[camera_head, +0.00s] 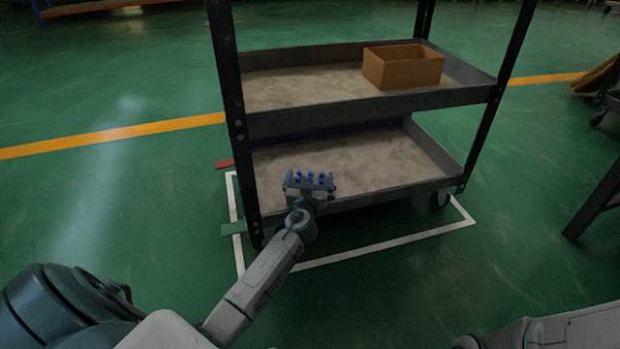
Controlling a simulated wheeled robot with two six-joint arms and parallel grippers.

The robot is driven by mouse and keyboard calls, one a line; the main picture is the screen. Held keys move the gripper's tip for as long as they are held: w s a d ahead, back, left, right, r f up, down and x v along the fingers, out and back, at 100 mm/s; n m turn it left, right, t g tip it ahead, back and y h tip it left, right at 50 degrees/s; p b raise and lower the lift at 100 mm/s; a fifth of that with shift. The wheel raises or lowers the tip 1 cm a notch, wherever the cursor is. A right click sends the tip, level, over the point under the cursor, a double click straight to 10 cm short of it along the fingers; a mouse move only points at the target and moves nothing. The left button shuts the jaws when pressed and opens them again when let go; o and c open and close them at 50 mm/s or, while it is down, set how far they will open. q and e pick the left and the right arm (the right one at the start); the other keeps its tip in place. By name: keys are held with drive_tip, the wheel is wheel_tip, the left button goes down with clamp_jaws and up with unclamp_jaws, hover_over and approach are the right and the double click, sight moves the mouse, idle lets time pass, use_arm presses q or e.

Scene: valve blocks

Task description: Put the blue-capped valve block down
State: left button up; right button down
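The blue-capped valve block (308,181) is a small grey block with several blue caps on top. It is at the end of my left arm, at the front left of the cart's lower shelf (390,160). My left gripper (311,197) is right at the block, and the block looks held in it. The fingers are small and mostly hidden, and I cannot tell whether the block touches the shelf. My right gripper is not in view; only part of my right arm shows at the bottom right.
The dark cart has an upper shelf (300,86) with an open brown box (402,68) at its right. A dark front post (234,120) stands left of the block. The lower shelf is otherwise bare. A white floor outline (390,243) surrounds the cart.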

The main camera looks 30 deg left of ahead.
use_arm(q)
drive_tip(key=p+v, duration=0.3)
drive_tip(key=v, duration=0.9)
drive_tip(key=shift+r, duration=0.1)
